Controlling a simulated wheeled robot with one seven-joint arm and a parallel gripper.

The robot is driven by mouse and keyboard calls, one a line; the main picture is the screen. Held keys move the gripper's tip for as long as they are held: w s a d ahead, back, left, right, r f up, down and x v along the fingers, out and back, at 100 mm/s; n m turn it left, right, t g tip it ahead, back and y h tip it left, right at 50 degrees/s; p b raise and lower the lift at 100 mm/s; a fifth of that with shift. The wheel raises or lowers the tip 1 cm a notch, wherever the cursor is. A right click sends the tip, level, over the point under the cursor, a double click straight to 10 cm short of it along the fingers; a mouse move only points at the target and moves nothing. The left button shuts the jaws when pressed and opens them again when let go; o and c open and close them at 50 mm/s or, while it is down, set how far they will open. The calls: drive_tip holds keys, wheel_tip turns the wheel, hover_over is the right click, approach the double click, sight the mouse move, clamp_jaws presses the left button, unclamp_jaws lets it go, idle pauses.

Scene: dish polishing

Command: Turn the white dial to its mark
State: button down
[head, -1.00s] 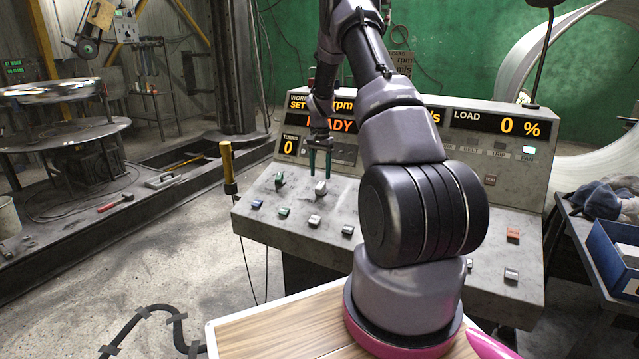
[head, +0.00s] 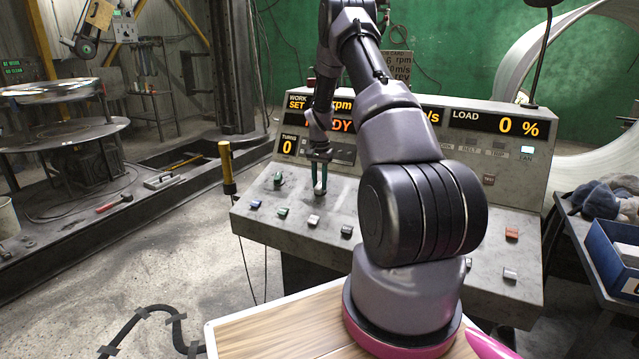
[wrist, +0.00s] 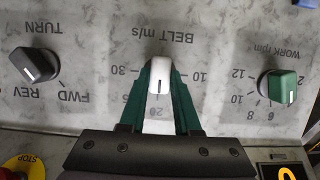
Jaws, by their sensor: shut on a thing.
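The white dial (wrist: 159,70) sits on the grey panel under the upside-down label "BELT m/s". Its dark pointer line faces the 20 on its scale, with 10 to the right and 30 to the left in the wrist view. My gripper (wrist: 160,78) is shut on the dial, one green finger on each side. In the head view my gripper (head: 319,180) reaches down to the panel, and the dial is mostly hidden between the fingers. No separate target mark can be made out.
In the wrist view a green "WORK rpm" dial (wrist: 282,86) stands to the right and a dark "TURN" dial (wrist: 35,65) to the left. A red stop button (wrist: 22,168) is at the lower left. Several small push buttons (head: 314,220) line the console's front.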

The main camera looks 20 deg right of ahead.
drive_tip(key=n, duration=0.2)
drive_tip(key=n+g+h, duration=0.1)
drive_tip(key=n, duration=0.1)
drive_tip(key=shift+w+a, duration=0.1)
drive_tip(key=shift+a, duration=0.1)
drive_tip(key=n, duration=0.2)
drive_tip(key=n+h, duration=0.1)
drive_tip(key=n, duration=0.1)
drive_tip(key=shift+a+f+n+g+h, duration=0.1)
drive_tip(key=shift+a+n+g+h, duration=0.05)
drive_tip(key=shift+n+g+h, duration=0.15)
drive_tip(key=n, duration=0.2)
drive_tip(key=n+h, duration=0.1)
drive_tip(key=n, duration=0.1)
drive_tip(key=shift+a+h, duration=0.15)
drive_tip(key=shift+h, duration=0.15)
drive_tip(key=shift+n+t+h, duration=0.4)
drive_tip(key=shift+n+h, duration=0.2)
drive_tip(key=shift+n, duration=1.7)
drive_tip(key=shift+f, duration=0.1)
drive_tip(key=c, duration=0.6)
unclamp_jaws()
